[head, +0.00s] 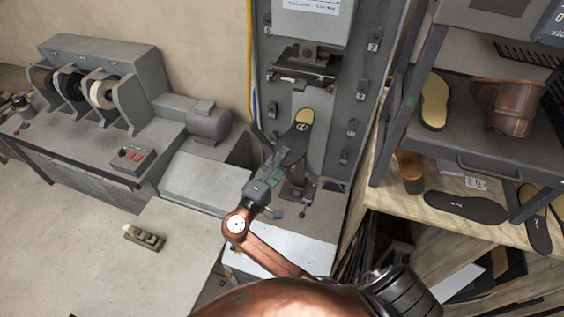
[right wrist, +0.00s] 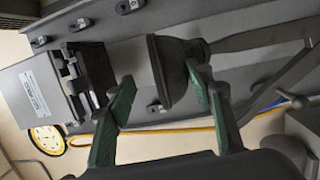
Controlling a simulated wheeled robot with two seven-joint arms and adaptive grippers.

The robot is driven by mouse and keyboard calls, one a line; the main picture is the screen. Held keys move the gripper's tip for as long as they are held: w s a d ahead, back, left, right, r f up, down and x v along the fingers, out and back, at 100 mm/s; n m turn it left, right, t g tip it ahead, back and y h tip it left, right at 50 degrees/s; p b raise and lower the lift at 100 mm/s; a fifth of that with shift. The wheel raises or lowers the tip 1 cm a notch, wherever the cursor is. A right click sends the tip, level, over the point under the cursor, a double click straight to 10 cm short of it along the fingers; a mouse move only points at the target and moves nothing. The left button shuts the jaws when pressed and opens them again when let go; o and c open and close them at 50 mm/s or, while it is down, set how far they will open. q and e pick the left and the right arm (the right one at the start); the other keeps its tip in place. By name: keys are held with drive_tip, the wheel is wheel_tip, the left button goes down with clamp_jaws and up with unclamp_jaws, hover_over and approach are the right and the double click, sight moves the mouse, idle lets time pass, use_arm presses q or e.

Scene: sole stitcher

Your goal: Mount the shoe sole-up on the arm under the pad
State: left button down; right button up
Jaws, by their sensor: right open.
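The dark shoe (head: 293,140) is sole-up on the arm (head: 297,185) of the grey machine, with a tan patch at its far end. The pad (head: 303,65) is above it, with a clear gap between them. My right gripper (head: 277,190) is just in front of the shoe's near end. In the right wrist view my green fingers (right wrist: 165,115) are spread apart. The shoe's dark end (right wrist: 172,70) shows just beyond them; I cannot tell whether a finger touches it. The pad assembly (right wrist: 92,75) is to its left. My left gripper is not in view.
A grinder bench (head: 100,85) stands at the left and a brush (head: 144,237) lies on the pale table. At the right, a shelf holds a brown boot (head: 507,107) and a tan sole (head: 434,102), with a dark sole (head: 466,207) below. The machine's side wall (head: 365,80) is close.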

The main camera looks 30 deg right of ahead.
drive_tip(key=shift+a, duration=0.1)
drive_tip(key=v, duration=0.7)
drive_tip(key=shift+s+a, duration=0.1)
drive_tip(key=shift+a, duration=0.1)
